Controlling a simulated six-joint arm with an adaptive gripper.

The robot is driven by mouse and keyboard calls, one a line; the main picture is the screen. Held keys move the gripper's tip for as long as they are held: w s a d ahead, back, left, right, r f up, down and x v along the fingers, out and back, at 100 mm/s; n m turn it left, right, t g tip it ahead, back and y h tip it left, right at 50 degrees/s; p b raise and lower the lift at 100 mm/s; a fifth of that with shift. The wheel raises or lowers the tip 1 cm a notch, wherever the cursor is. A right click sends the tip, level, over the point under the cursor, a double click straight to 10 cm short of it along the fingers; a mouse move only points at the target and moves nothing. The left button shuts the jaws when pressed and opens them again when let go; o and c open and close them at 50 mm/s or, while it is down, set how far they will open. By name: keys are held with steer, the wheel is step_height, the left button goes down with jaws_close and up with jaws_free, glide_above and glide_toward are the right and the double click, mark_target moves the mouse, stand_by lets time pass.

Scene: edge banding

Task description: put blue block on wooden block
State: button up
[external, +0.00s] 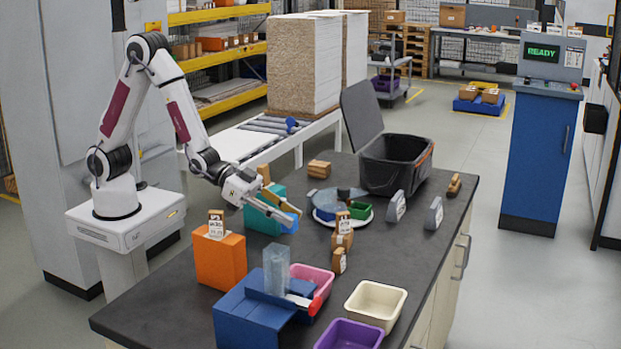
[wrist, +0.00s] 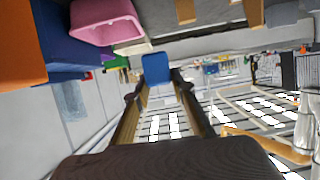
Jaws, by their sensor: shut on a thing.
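My gripper (external: 291,214) is shut on a small blue block (external: 290,226), held beside the teal box (external: 262,214) over the left side of the dark table. In the wrist view the blue block (wrist: 156,67) sits between the fingertips (wrist: 158,85). Several small wooden blocks are in view: one lies near the back of the table (external: 319,169), one lies at the right edge (external: 454,185), and others stand near the middle (external: 342,236). I cannot tell which wooden block the task means.
A round plate (external: 340,215) with blue and green pieces stands right of my gripper. A black bin (external: 396,164) is behind it. An orange box (external: 220,262), a blue holder (external: 250,318), and pink (external: 312,285), cream (external: 375,304) and purple (external: 348,334) trays are in front.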

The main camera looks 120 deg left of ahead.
steer(key=a+r+n+y, duration=0.35)
steer(key=a+r, duration=0.35)
steer(key=a, duration=0.7)
steer(key=s+a+n+g+y, duration=0.1)
steer(key=a+n+g+y, duration=0.2)
steer(key=a, duration=1.6)
steer(key=s+a+f+n+g+y, duration=0.1)
steer(key=s+a+n+g+y, duration=0.1)
steer(key=s+a, duration=0.5)
steer(key=s+a+f+n+g+y, duration=0.1)
steer(key=s+a, duration=0.6)
steer(key=a, duration=0.8)
steer(key=s+a+f+n+g+y, duration=0.2)
steer(key=s+a, duration=0.6)
steer(key=a, duration=0.4)
steer(key=shift+f+n+g+y, duration=0.35)
steer(key=shift+f+n, duration=0.2)
steer(key=shift+n, duration=0.4)
glide_above(318, 164)
steer(key=shift+f, duration=3.1)
steer(key=shift+f, duration=0.1)
steer(key=shift+f, duration=1.8)
